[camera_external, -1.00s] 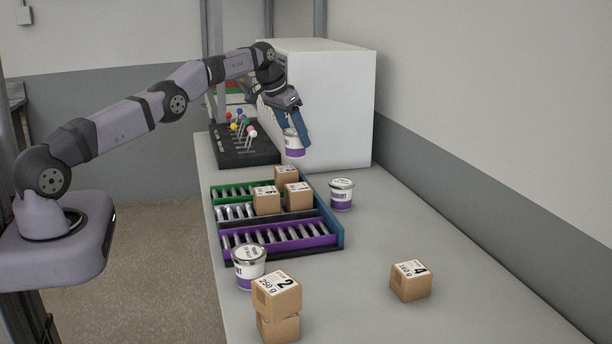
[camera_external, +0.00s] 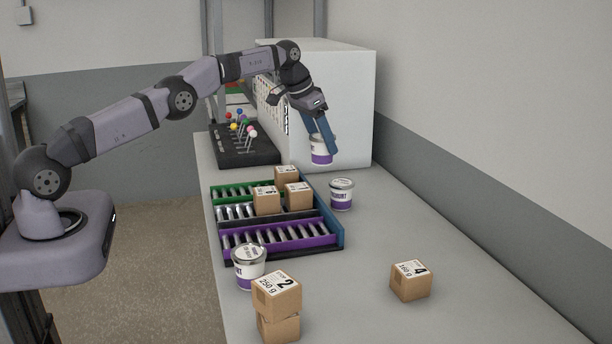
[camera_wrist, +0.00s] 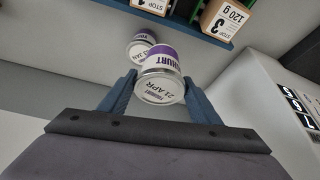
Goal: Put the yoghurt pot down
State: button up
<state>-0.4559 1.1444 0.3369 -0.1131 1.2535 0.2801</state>
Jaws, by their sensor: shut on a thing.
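My gripper (camera_external: 323,139) is shut on a white yoghurt pot (camera_external: 320,154) with a purple band. It holds the pot in front of the large white box, near the far end of the table. Whether the pot touches the table is hard to tell. In the wrist view the held yoghurt pot (camera_wrist: 164,72) sits between the blue fingers, its lid reading "21 APR". A second yoghurt pot (camera_external: 341,194) stands on the table right of the roller rack and shows behind the held one in the wrist view (camera_wrist: 139,46). A third pot (camera_external: 250,266) stands at the rack's near end.
The roller rack (camera_external: 334,231) has green, grey and purple lanes, with several cartons on it. A large white box (camera_external: 350,100) and a black panel with coloured knobs (camera_external: 262,155) stand behind. Stacked cartons (camera_external: 277,292) and one carton (camera_external: 411,280) are nearer.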

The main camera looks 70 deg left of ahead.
jog(key=w+d+f, duration=0.1)
jog(key=w+d, duration=0.1)
jog(key=d, duration=0.6)
jog(key=w+d+f, duration=0.1)
jog(key=w+d, duration=0.1)
jog(key=d, duration=0.7)
jog(key=shift+w+d+m, duration=0.25)
jog(key=shift+d+m, duration=0.05)
jog(key=shift+m, duration=0.1)
jog(key=shift+f+p, duration=1.45)
jog(key=shift+f, duration=3.55)
jog(key=shift+f, duration=0.2)
jog(key=o, duration=1.1)
